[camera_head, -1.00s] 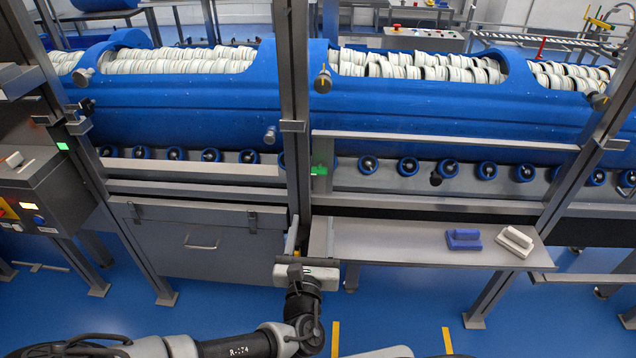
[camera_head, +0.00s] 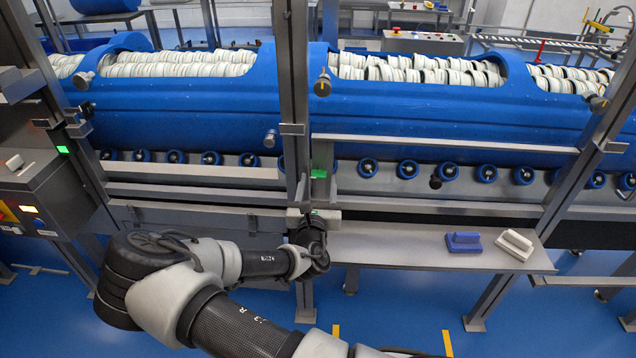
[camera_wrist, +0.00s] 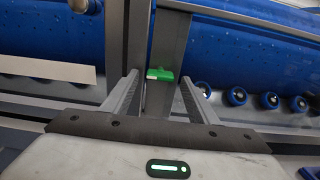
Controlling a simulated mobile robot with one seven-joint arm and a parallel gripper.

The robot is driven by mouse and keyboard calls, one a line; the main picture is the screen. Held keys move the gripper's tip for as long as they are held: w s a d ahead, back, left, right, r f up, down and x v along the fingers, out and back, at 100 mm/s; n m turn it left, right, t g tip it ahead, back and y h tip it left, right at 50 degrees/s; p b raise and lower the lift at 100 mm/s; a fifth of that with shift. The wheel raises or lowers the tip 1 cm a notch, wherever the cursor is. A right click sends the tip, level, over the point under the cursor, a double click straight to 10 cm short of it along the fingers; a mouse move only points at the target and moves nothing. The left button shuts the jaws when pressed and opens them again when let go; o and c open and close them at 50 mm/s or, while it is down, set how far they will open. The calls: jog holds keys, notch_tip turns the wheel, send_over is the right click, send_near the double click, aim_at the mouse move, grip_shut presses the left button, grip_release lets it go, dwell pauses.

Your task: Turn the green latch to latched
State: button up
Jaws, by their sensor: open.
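The green latch (camera_head: 319,173) is a small green piece on a grey steel upright in front of the blue drum carrier (camera_head: 210,115). In the wrist view the latch (camera_wrist: 159,74) lies roughly crosswise on the post, ahead of and between my two fingers. My gripper (camera_wrist: 156,82) is open, with one finger on each side of the latch in that picture. No contact with the latch shows. In the head view my gripper (camera_head: 312,205) is just below the latch, and its fingers are hard to make out there.
A steel shelf (camera_head: 400,250) to the right holds a blue block (camera_head: 463,242) and a white block (camera_head: 514,245). A tall steel post (camera_head: 295,90) stands beside the latch. Rollers line the drum's underside. A control box (camera_head: 30,190) is at the left.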

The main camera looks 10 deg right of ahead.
jog(key=shift+w, duration=0.3)
jog(key=c, duration=1)
jog(key=shift+c, duration=0.2)
